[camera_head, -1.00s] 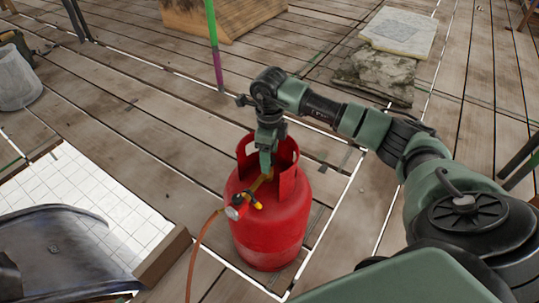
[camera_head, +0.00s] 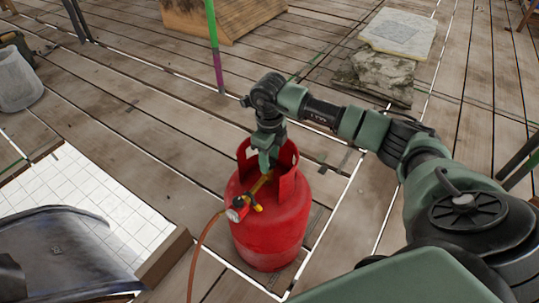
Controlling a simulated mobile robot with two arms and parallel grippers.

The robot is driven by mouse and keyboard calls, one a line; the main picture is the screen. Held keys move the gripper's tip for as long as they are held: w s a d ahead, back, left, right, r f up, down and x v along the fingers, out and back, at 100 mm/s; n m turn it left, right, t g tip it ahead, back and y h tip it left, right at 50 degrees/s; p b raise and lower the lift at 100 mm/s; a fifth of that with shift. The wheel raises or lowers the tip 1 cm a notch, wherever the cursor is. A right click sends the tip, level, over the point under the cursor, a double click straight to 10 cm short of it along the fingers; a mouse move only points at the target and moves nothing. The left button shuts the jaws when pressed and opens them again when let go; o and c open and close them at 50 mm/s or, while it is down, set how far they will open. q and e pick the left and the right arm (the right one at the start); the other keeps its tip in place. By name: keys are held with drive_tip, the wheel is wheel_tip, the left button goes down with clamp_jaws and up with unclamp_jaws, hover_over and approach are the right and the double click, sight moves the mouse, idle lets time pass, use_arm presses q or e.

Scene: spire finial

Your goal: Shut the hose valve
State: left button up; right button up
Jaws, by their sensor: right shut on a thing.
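A red gas cylinder (camera_head: 272,222) stands upright on the plank floor, with a raised red collar around its top. A brass and yellow valve fitting (camera_head: 252,197) with a small round gauge sits at the collar's opening. An orange-brown hose (camera_head: 199,252) runs from it down to the lower left. My right gripper (camera_head: 265,166) reaches down into the collar from above and is shut at the inner end of the valve fitting. The collar and the gripper hide part of the valve there. My left gripper is not in view.
A white tiled panel with a wooden edge (camera_head: 165,256) and a dark curved tub (camera_head: 60,250) lie at the lower left. A grey bucket (camera_head: 17,80) stands at the far left. A green and purple pole (camera_head: 214,45) rises behind the cylinder. Stone slabs (camera_head: 375,75) lie at the back right.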

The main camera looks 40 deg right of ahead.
drive_tip(key=shift+r+m, duration=0.2)
drive_tip(key=shift+m, duration=0.3)
drive_tip(key=m+p, duration=0.2)
drive_tip(key=shift+m, duration=0.4)
drive_tip(key=m+p, duration=0.1)
drive_tip(key=m, duration=0.1)
drive_tip(key=m+p, duration=0.2)
drive_tip(key=m, duration=0.1)
drive_tip(key=shift+a+f, duration=0.1)
drive_tip(key=shift+a, duration=0.1)
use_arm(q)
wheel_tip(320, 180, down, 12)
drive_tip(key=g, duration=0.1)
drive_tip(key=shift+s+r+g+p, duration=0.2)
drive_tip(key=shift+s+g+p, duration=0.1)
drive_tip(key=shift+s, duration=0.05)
use_arm(e)
drive_tip(key=shift+f+m, duration=0.1)
drive_tip(key=shift+m, duration=0.5)
drive_tip(key=o, duration=1.4)
drive_tip(key=shift+c, duration=0.2)
